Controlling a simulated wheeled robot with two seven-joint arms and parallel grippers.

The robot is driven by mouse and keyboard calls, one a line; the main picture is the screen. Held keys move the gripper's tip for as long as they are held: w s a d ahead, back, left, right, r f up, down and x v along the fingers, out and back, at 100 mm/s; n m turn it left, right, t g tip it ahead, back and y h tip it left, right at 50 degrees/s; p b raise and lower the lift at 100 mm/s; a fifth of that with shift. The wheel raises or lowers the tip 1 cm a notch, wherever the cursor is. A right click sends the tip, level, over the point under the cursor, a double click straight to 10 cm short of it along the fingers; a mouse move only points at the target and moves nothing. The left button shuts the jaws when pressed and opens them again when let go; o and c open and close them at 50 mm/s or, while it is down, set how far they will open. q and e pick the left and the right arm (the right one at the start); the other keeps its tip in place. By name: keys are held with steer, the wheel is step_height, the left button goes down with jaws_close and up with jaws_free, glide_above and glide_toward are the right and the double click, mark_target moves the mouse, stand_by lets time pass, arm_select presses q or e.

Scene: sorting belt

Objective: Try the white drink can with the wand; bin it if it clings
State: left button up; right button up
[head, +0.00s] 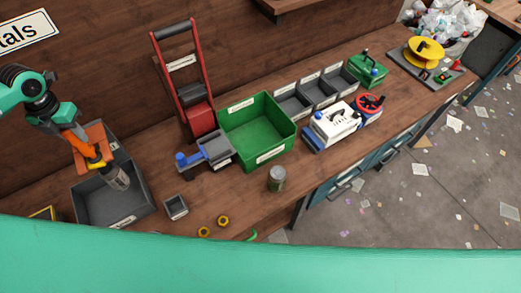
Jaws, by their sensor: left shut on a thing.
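My left gripper (80,145) is shut on an orange and yellow tool, which looks like the wand (97,164), and holds it over a grey bin (88,212) at the left. A pale, whitish-silver can (117,177) with dark marks is tilted right at the wand's lower end, within the bin's opening. I cannot tell whether it hangs from the wand or rests in the bin. An orange panel (95,139) is beside the gripper. Another can (277,179), grey-green, stands upright on the bench. My right gripper is not in view.
A green bin (262,148) stands mid-bench, with a red-framed upright device (197,112) and a grey blue-handled tool (207,152) beside it. A small grey box (176,206) and yellow rings (223,221) lie near the front. Grey trays (318,91) and machines are farther right.

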arm_select(q)
steer(key=shift+r, duration=1.6)
steer(key=shift+f, duration=0.15)
stand_by(0.8)
steer(key=shift+f, duration=1.4)
steer(key=shift+s, duration=0.1)
